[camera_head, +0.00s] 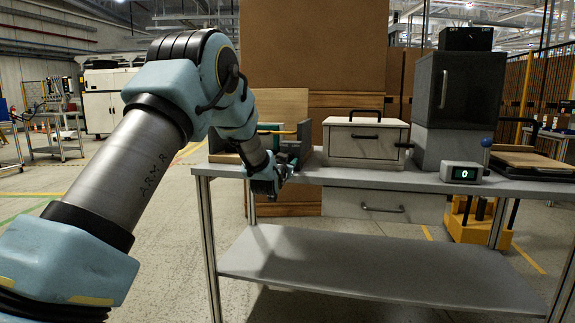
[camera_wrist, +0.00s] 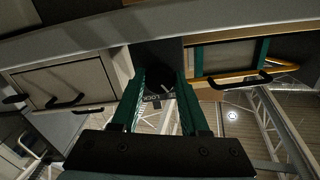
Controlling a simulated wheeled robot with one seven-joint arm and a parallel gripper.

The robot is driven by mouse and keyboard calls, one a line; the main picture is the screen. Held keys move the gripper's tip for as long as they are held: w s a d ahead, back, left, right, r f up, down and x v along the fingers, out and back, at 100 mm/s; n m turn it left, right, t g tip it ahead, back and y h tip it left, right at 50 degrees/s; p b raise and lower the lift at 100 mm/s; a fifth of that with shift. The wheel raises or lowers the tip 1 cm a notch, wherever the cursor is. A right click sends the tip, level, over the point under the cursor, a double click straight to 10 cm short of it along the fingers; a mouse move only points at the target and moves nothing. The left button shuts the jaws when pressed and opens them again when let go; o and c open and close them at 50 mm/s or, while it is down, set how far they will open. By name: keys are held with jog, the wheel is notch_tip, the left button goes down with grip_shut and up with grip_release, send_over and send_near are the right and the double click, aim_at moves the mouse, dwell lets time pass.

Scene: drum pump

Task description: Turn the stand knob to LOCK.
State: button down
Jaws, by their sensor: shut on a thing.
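My gripper (camera_head: 268,183) is at the left front edge of the workbench. In the wrist view its two green fingers (camera_wrist: 160,84) are closed on a dark knob (camera_wrist: 160,76) at the bench edge. A small plate with the word LOCK (camera_wrist: 157,98) shows between the fingers, with more lettering at its right that is too small to read. The knob's pointer is not visible, so I cannot tell its setting. In the head view my gripper and arm hide the knob.
The grey workbench (camera_head: 390,180) carries a white box with a black handle (camera_head: 365,140), a dark grey cabinet (camera_head: 460,95) and a small display reading 0 (camera_head: 462,173). A wooden-edged holder (camera_head: 285,133) stands just behind my gripper. The lower shelf (camera_head: 350,275) is bare.

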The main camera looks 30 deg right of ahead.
jog(key=m+b, duration=0.1)
jog(key=m, duration=0.2)
jog(key=shift+f+m+b, duration=0.1)
jog(key=shift+m+b, duration=0.25)
jog(key=shift+m, duration=0.05)
jog(key=m+b, duration=0.2)
jog(key=m, duration=0.2)
jog(key=shift+m, duration=0.3)
jog(key=m+b, duration=0.1)
jog(key=m, duration=0.3)
jog(key=shift+b, duration=0.4)
jog(key=shift+m+b, duration=0.5)
jog(key=shift+m, duration=0.9)
jog(key=shift+r, duration=0.2)
jog(key=shift+c, duration=2.1)
grip_release()
jog(key=shift+a, duration=0.15)
